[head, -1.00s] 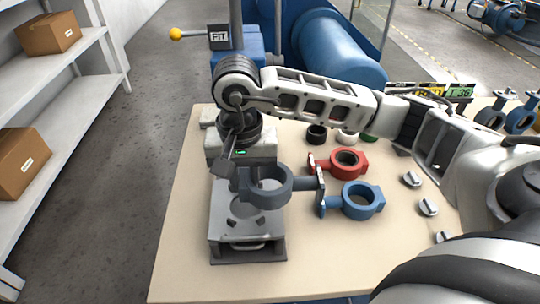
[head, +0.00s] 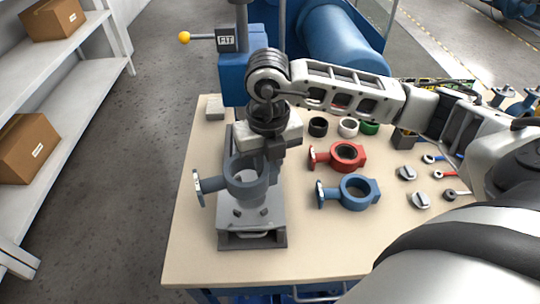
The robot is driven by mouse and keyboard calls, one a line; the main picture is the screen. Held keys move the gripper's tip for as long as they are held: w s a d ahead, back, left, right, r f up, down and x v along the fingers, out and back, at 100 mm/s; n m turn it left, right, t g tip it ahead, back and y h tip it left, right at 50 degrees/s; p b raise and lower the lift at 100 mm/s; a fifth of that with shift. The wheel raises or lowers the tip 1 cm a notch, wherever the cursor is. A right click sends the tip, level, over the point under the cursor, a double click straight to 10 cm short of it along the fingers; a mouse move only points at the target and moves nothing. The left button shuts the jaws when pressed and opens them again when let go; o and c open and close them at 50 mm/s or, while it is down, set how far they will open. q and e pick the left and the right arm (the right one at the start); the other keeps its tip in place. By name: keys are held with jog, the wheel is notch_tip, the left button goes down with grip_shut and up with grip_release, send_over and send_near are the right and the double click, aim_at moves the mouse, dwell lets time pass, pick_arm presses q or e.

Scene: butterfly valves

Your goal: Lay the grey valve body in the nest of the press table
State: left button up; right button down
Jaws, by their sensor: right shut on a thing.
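The grey valve body (head: 245,186) is a thick ring with a flanged neck pointing left. My right gripper (head: 273,152) comes down from above and is shut on the right side of the valve body. The valve body is over the upper part of the press table (head: 264,217), a grey fixture with a nest in its plate and a handle at the front. The ring covers part of the nest, and I cannot tell if it touches the plate. My left gripper is not in view.
A red valve body (head: 346,163) and a blue valve body (head: 358,204) lie to the right on the bench (head: 310,245). Several rings, grey discs and tools lie farther right. The blue press (head: 233,75) with a yellow-knobbed lever stands behind. Shelves with boxes (head: 30,148) are at the left.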

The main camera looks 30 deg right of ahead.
aim_at(270, 177)
jog(key=m, duration=0.3)
jog(key=shift+d+r, duration=0.1)
jog(key=shift+d, duration=0.05)
jog(key=shift+f+b, duration=0.45)
jog(key=shift+f, duration=0.4)
jog(key=shift+f+b, duration=0.4)
jog(key=shift+f, duration=0.25)
jog(key=shift+f+b, duration=0.45)
jog(key=shift+f, duration=0.2)
jog(key=shift+f+b, duration=0.55)
jog(key=shift+f, duration=0.1)
jog(key=shift+f+b, duration=0.6)
jog(key=shift+f, duration=0.05)
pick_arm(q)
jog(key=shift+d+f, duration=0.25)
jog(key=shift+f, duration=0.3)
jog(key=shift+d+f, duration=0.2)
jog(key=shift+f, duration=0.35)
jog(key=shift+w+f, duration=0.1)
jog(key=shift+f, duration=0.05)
pick_arm(e)
jog(key=shift+f, duration=0.15)
